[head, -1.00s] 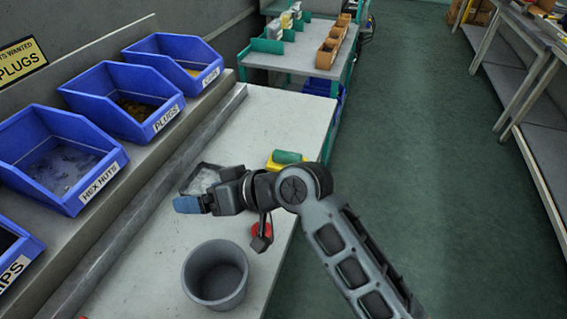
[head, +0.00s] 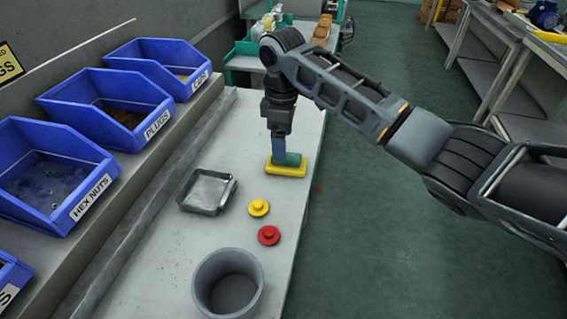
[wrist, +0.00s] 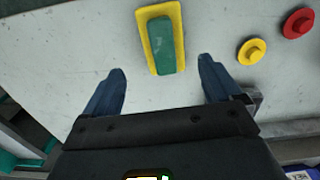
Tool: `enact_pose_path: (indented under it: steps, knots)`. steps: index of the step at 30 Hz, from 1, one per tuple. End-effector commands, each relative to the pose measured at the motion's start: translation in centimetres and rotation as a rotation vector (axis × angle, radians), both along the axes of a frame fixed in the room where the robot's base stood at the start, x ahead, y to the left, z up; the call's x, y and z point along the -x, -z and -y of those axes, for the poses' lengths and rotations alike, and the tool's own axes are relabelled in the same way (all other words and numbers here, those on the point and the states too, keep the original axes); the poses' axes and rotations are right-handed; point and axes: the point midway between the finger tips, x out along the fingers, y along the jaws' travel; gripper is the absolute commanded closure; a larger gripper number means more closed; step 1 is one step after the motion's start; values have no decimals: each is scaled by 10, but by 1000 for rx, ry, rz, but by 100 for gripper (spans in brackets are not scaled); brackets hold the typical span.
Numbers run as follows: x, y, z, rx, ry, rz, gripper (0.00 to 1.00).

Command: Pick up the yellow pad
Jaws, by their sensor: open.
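The yellow pad (head: 287,171) lies flat on the grey bench with a green block (head: 293,159) on top of it. In the wrist view the yellow pad (wrist: 148,40) shows as a rim around the green block (wrist: 165,45). My gripper (head: 280,150) points down at the pad in the head view and covers part of it and of the green block. In the wrist view my gripper (wrist: 160,82) is open and empty, its blue fingers apart, with the pad ahead of and between them. I cannot tell the exact height above it.
A yellow plug (head: 258,208) and a red plug (head: 269,235) lie on the bench. A grey metal tray (head: 183,203) and a grey bucket (head: 199,285) stand nearby. Blue bins (head: 95,112) line the left. The bench's right edge is close to the pad.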

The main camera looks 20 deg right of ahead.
Motion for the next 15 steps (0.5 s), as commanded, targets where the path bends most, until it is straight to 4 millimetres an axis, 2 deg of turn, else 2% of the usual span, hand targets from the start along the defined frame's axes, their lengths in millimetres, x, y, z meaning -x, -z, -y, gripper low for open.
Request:
enact_pose_path:
  steps: [15]
  knots:
    - [5, 60, -5, -1, 0, 1, 8]
